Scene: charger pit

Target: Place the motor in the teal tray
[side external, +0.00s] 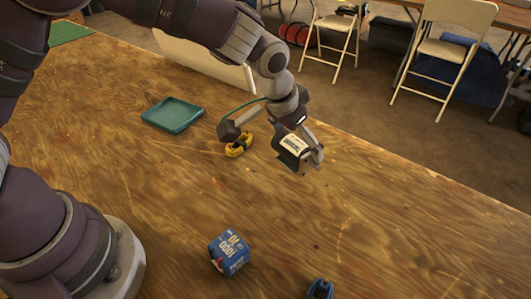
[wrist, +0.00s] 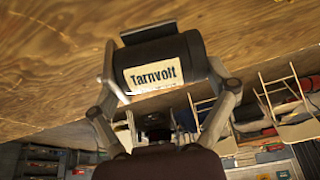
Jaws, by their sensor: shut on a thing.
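The motor (wrist: 158,62) is a dark cylinder with a cream "Tarnvolt" label. It lies between the two fingers of my gripper (wrist: 162,78) in the wrist view, and the fingers are shut on it. In the side external view my gripper (side external: 300,152) holds the motor (side external: 293,144) at the right of centre, seemingly above the wooden table. The teal tray (side external: 172,114) lies flat on the table to the left of my gripper and looks empty. The tray does not show in the wrist view.
A yellow object (side external: 239,146) is on the table between the tray and my gripper. A blue printed box (side external: 229,253) stands at the front, with a small blue item (side external: 320,289) at the bottom edge. Folding chairs (side external: 446,54) stand beyond the table. Much of the tabletop is clear.

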